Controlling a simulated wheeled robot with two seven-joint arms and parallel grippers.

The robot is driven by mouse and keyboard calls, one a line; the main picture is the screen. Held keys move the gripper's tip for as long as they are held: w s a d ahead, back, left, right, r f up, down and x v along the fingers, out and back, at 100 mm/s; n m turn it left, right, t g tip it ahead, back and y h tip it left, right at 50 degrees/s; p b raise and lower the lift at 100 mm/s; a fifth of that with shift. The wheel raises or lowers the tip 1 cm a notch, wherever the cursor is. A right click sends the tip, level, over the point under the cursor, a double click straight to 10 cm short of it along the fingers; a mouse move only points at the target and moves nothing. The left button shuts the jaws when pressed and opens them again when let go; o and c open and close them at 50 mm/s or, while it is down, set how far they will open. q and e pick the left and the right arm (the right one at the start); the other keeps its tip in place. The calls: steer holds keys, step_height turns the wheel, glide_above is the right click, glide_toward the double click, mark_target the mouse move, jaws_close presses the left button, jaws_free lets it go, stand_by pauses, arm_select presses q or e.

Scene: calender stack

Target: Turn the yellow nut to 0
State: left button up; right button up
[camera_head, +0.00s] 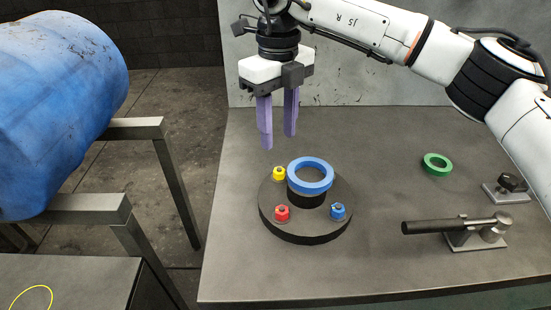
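The yellow nut (279,173) sits at the back left of a round dark base (306,228) on the table. A red nut (282,212) is at the front left of the base and a blue nut (338,210) at the front right. A blue ring (311,176) rests on the central hub between them. My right gripper (278,140) hangs above and slightly behind the yellow nut, fingers pointing down, apart and empty. Any number marks by the nut are too small to read. My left gripper is not in view.
A green ring (436,164) lies on the table (380,270) at the right. A metal fixture with a dark handle (434,226) and a small knob fixture (508,186) stand at the right. A blue barrel (60,95) lies on a metal stand at the left.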

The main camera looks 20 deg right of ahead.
mark_target(277, 169)
step_height(277, 169, down, 9)
steer(key=shift+r, duration=0.1)
stand_by(0.3)
jaws_close()
